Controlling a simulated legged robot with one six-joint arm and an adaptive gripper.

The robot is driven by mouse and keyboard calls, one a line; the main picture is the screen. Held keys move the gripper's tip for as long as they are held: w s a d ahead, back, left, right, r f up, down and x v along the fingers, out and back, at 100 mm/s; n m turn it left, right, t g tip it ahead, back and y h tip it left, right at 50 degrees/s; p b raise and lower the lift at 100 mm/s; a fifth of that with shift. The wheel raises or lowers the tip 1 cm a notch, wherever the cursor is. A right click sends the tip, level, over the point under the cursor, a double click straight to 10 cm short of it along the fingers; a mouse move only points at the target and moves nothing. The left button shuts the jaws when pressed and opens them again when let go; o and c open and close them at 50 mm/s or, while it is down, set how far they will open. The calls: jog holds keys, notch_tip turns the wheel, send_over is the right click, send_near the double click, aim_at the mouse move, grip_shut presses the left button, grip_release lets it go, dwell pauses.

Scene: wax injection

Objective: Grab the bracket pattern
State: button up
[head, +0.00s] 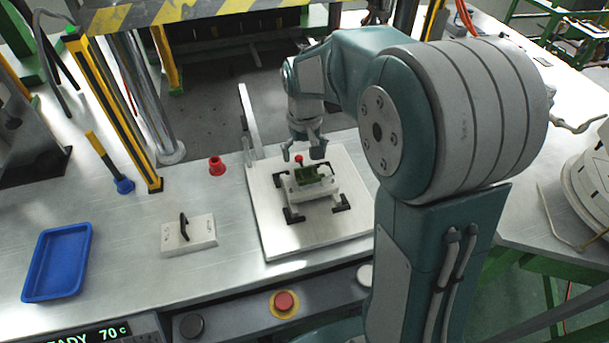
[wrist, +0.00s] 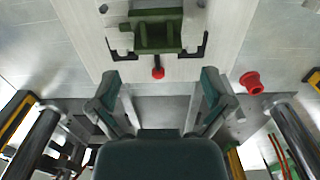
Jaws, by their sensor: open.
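The green bracket pattern (head: 308,173) sits in the fixture on the light square plate (head: 275,228), between black corner clamps. In the wrist view the bracket pattern (wrist: 158,36) is at the top centre, with a red-tipped pin (wrist: 158,72) just below it. My gripper (head: 304,155) hangs just behind the bracket in the head view, above the plate. Its two fingers (wrist: 163,90) are spread wide with nothing between them. The fingers are apart from the bracket.
A blue tray (head: 31,283) lies at the left of the metal table. A white block with a black handle (head: 190,240) lies between tray and plate. A red cap (head: 216,165) and a yellow-black post (head: 125,120) stand left of the plate. A red button (head: 284,301) is at the front.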

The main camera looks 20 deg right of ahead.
aim_at(305, 168)
jog(key=f, duration=0.5)
jog(key=shift+w+d+f, duration=0.1)
jog(key=shift+d+f, duration=0.2)
jog(key=shift+a, duration=0.25)
